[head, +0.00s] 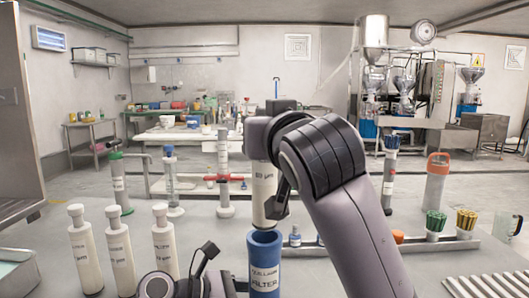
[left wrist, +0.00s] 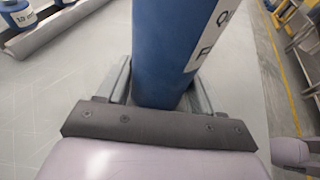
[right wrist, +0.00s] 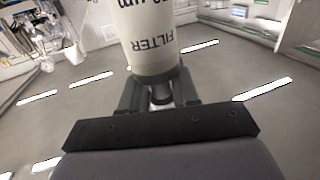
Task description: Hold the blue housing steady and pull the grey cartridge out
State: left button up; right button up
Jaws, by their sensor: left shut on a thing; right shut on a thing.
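The blue housing (head: 264,270), labelled FILTER, stands upright at the bottom middle of the head view. It also fills the top of the left wrist view (left wrist: 165,50). My left gripper (left wrist: 158,90) is shut around it from the side. The pale grey cartridge (head: 264,192) is upright above the housing, its lower end at the housing's mouth. In the head view my right arm partly hides the cartridge's top.
Several white cartridges (head: 119,250) stand to the left.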

jog(key=shift+r, duration=0.2)
pick_arm(q)
jog(key=o, duration=0.9)
